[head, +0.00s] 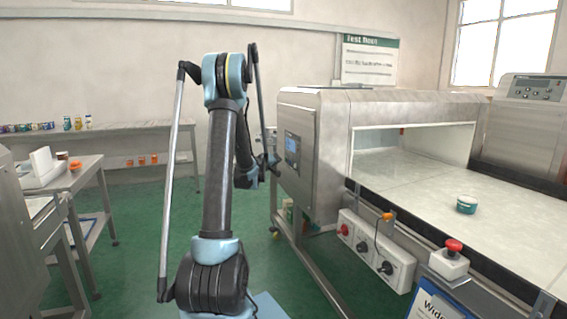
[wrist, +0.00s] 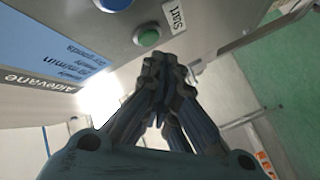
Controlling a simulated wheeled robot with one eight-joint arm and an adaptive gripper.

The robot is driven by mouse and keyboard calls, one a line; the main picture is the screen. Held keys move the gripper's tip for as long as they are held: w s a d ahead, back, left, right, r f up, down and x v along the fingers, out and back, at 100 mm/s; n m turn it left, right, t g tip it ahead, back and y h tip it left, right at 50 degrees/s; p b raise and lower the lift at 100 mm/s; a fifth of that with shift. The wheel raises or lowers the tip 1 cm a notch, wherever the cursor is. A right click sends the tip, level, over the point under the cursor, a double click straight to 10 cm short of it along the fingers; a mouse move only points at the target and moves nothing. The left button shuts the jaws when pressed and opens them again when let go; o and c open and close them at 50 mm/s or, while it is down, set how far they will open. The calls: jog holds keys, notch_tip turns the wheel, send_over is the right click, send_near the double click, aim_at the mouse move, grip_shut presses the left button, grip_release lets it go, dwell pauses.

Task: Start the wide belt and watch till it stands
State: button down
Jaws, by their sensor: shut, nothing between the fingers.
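The wide belt (head: 420,183) runs through the metal detector tunnel (head: 410,106) on the right in the head view. A small teal tin (head: 466,204) stands on it, right of the tunnel opening. The control panel with a blue display (head: 292,150) is on the machine's left end. In the wrist view, a green button (wrist: 148,37) sits beside a label reading Start (wrist: 174,17). The display's edge (wrist: 45,50) shows there too. My gripper (wrist: 165,62) is shut and empty, its tips close to the green button. I cannot tell whether they touch it.
A red stop button (head: 454,246) and a box with several knobs (head: 376,252) are on the belt's front side. A blue button (wrist: 114,3) is near the green one.

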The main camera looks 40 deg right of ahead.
jog(key=shift+d, duration=0.1)
dwell(0.3)
jog(key=shift+s+d, duration=0.2)
jog(key=shift+d, duration=0.15)
